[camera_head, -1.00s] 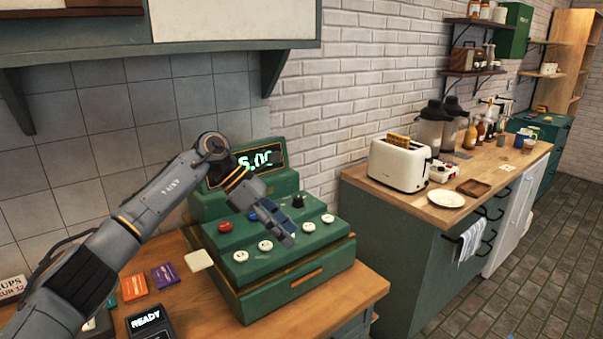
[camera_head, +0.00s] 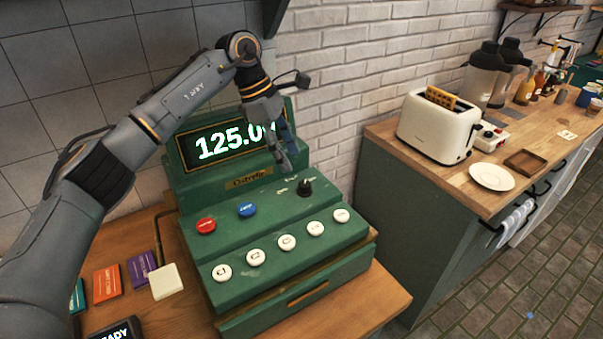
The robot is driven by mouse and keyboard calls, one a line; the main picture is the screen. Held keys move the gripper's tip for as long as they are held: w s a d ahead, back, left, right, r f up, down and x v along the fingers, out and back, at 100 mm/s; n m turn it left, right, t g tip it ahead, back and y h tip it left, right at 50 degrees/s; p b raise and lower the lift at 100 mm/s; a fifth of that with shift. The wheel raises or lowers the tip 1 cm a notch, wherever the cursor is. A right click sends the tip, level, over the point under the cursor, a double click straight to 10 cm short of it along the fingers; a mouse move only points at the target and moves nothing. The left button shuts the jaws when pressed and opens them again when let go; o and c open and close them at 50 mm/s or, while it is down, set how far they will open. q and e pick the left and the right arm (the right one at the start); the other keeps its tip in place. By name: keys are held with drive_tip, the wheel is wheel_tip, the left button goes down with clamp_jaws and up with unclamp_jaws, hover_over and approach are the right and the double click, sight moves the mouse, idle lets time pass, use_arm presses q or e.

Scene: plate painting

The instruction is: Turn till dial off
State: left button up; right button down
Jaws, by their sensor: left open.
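The green till (camera_head: 290,292) stands on a wooden counter in the head view, its lit display reading "125.0" with the last part hidden by my arm. The black dial (camera_head: 305,187) is at the right of its upper panel, with small markings around it. My left gripper (camera_head: 285,165) is open and hangs above and behind the panel, in front of the display's right end. It is up and left of the dial and apart from it. My right gripper is not in view.
A red button (camera_head: 205,225), a blue button (camera_head: 247,209) and several white buttons (camera_head: 286,242) sit on the till near the dial. Colored packets (camera_head: 107,284) and a card reader (camera_head: 112,331) lie at left. A toaster (camera_head: 438,125) and plate (camera_head: 491,177) are on the right counter.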

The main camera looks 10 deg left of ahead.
sight(304, 184)
use_arm(q)
drive_tip(key=x, duration=0.2)
drive_tip(key=p+x, duration=0.1)
drive_tip(key=x, duration=0.1)
drive_tip(key=w+x, duration=0.1)
drive_tip(key=x, duration=0.1)
drive_tip(key=shift+d+f+p, duration=0.2)
drive_tip(key=shift+d+p, duration=0.05)
drive_tip(key=shift+p, duration=0.15)
drive_tip(key=shift+s+d+f, duration=0.1)
drive_tip(key=shift+s+f, duration=0.05)
drive_tip(key=shift+f, duration=0.2)
drive_tip(key=shift+d+f, duration=0.1)
drive_tip(key=shift+f, duration=0.3)
drive_tip(key=c, duration=0.8)
clamp_jaws()
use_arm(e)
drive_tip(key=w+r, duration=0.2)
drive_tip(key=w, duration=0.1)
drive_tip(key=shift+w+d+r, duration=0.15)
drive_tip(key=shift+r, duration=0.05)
